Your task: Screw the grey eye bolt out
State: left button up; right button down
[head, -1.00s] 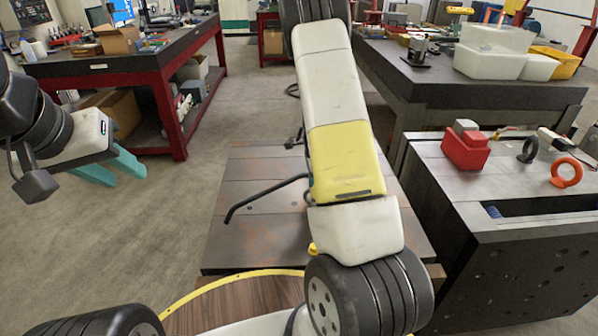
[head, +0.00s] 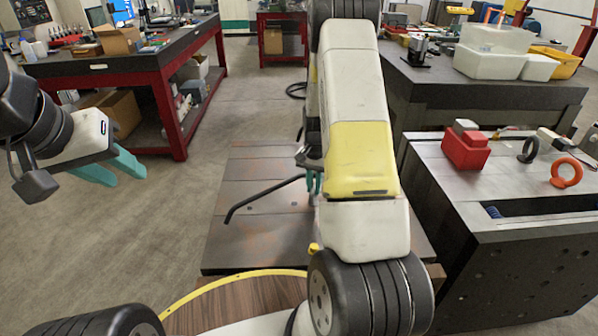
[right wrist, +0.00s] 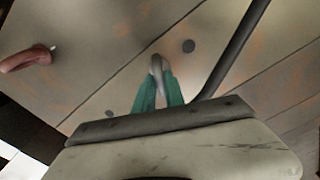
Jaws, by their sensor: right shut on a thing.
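My right gripper (right wrist: 157,92) is shut on the grey eye bolt (right wrist: 157,66), whose ring shows nearly edge-on between the teal fingers in the right wrist view. The bolt's shank is hidden, so I cannot tell how deep it sits in the plate. In the head view the right gripper (head: 315,184) points down over the dark steel plate (head: 262,236), left of my forearm. The eye bolt cannot be made out there. My left gripper (head: 118,168) hangs empty at the left, its teal fingers a little apart, away from the plate.
A dark bent bar (head: 262,197) runs close beside the right gripper. The block (head: 480,210) at the right carries a red box (head: 465,150), a dark ring (head: 528,150) and an orange eye bolt (head: 566,173). A reddish object (right wrist: 28,60) shows on the plate. The floor at the left is free.

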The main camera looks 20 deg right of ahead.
jog(key=n, duration=0.3)
jog(key=shift+n, duration=0.3)
jog(key=n, duration=0.4)
jog(key=shift+n, duration=0.3)
jog(key=shift+r, duration=3)
